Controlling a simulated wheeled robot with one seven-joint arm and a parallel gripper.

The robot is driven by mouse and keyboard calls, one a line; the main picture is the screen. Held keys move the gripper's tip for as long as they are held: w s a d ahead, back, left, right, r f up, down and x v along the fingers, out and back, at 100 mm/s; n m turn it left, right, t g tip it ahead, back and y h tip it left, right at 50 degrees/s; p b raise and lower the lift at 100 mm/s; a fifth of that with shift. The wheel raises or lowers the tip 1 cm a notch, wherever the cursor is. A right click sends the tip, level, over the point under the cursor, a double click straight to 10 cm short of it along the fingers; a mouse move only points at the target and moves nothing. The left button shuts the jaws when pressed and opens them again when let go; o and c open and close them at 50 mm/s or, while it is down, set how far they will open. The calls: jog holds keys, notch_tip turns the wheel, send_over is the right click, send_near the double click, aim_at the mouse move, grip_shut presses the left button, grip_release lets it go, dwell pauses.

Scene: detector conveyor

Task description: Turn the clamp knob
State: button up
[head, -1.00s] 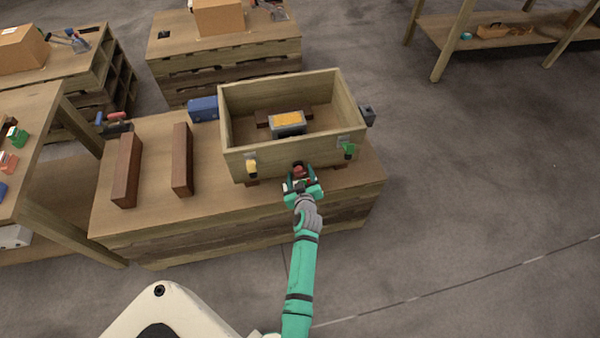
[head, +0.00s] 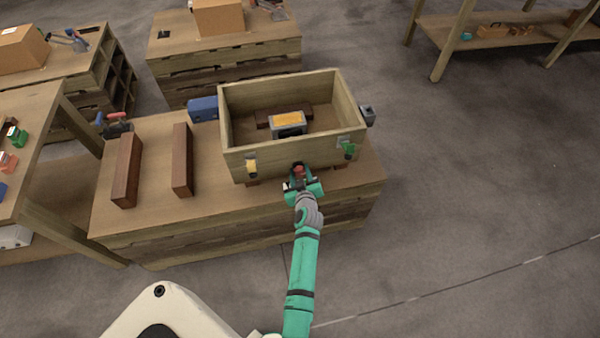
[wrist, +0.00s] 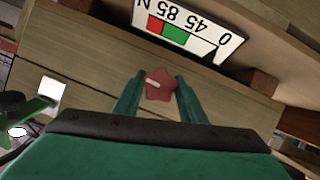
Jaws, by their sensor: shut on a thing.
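The clamp knob is a red, star-shaped knob (wrist: 159,85) with a pale mark, on the front wall of a wooden box. It also shows small and partly hidden in the head view (head: 299,170). My gripper (wrist: 155,90) is shut on the knob, with one green finger on each side of it. In the head view my gripper (head: 300,180) is at the front of the box (head: 200,157).
A yellow latch (head: 252,167) and a green latch (head: 348,150) flank the knob on the box front. A grey block with a yellow top (head: 288,124) sits inside the box. Two brown bars (head: 127,170) lie on the table at left. The floor at right is clear.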

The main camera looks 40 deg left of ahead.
jog(key=m+g+y, duration=0.1)
jog(key=m, duration=0.1)
jog(key=shift+m, duration=0.3)
jog(key=m+g+y, duration=0.2)
jog(key=m, duration=0.1)
jog(key=shift+w, duration=0.1)
jog(key=m+g+y, duration=0.1)
jog(key=m, duration=0.2)
jog(key=shift+y, duration=0.3)
jog(key=shift+m+y, duration=0.7)
jog(key=shift+m, duration=0.6)
jog(key=o, duration=1.1)
jog(key=shift+c, duration=0.2)
jog(key=v, duration=1.1)
